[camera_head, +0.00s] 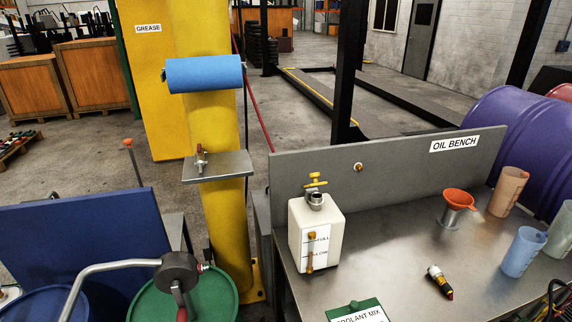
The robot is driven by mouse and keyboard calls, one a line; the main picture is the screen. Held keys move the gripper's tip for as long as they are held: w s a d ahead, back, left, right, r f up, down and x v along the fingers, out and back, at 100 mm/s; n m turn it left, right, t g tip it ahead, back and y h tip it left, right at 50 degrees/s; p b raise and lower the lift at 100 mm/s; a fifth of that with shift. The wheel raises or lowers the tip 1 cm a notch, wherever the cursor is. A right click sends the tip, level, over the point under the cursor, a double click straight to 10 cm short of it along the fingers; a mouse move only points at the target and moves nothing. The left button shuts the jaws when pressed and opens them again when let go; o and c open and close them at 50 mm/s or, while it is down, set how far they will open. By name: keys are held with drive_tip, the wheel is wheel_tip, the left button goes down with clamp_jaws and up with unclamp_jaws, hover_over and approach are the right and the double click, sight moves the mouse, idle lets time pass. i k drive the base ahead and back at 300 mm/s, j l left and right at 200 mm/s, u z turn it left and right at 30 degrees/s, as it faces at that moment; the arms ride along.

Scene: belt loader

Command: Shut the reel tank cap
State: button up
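A white tank (302,236) stands on the left part of the grey oil bench; I take it for the reel tank, but its small label is not readable. A metal filler neck (315,200) rises from its top. A yellow winged cap (316,182) shows at the neck, just above and behind its rim. It looks raised off the neck, though it is too small to be certain. A brass-coloured fitting (310,253) runs down the tank's front. My gripper is not in view.
The oil bench (400,270) also carries an orange funnel (459,198), translucent jugs (523,251), a small yellow-black tool (439,281) and a green-edged sign (358,311). A yellow post (222,225) with a shelf stands to the left. A purple drum (508,130) lies behind the bench.

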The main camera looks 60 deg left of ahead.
sight(313, 176)
drive_tip(key=i+j+u, duration=0.3)
drive_tip(key=i+u, duration=0.15)
drive_tip(key=i+j+u, duration=0.15)
drive_tip(key=i+u, duration=0.25)
drive_tip(key=i+z, duration=0.1)
drive_tip(key=z, duration=7.2)
